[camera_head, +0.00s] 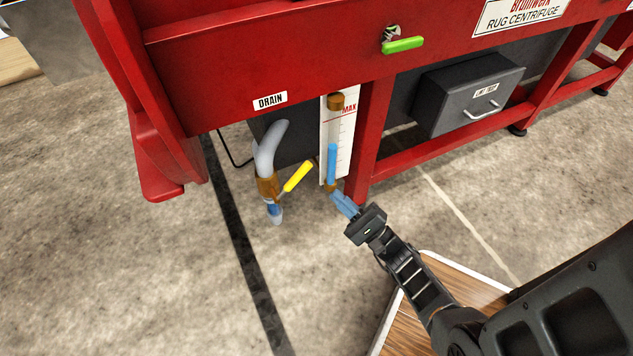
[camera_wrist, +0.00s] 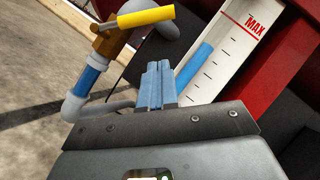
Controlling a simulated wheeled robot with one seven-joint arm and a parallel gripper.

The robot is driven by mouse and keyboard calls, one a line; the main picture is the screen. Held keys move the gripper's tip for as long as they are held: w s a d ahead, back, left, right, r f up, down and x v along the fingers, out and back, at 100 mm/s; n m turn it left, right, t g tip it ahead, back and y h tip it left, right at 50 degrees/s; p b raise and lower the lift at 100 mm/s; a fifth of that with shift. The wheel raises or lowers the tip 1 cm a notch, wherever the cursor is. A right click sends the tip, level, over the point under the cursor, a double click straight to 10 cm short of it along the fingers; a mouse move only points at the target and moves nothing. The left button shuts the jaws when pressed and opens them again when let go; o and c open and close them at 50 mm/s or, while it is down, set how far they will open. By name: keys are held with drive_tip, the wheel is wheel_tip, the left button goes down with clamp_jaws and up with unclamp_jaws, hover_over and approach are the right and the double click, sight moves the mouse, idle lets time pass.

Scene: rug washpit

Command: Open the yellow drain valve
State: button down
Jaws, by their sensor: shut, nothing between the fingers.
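The yellow drain valve handle (camera_head: 298,176) sticks out to the upper right from a brass valve body (camera_head: 268,187) on the grey drain pipe (camera_head: 266,153), under the DRAIN label (camera_head: 270,101). In the wrist view the yellow handle (camera_wrist: 146,18) lies nearly level at the upper left, above the brass body (camera_wrist: 110,44). My gripper (camera_head: 340,200) has blue fingers, shut and empty. It is to the lower right of the handle, apart from it in the head view. In the wrist view my gripper (camera_wrist: 157,72) appears below the handle.
A level gauge (camera_head: 342,140) with blue fluid and a MAX mark stands right of the valve, close to my gripper. A red frame leg (camera_head: 370,140) is beside it. A green handle (camera_head: 403,45) and a grey drawer box (camera_head: 466,92) are farther right. Floor at left is clear.

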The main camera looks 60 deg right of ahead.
sight(293, 182)
drive_tip(key=w+a+r, duration=0.1)
drive_tip(key=w+r, duration=0.3)
drive_tip(key=w, duration=0.2)
drive_tip(key=shift+a+r, duration=0.2)
drive_tip(key=shift+r, duration=0.1)
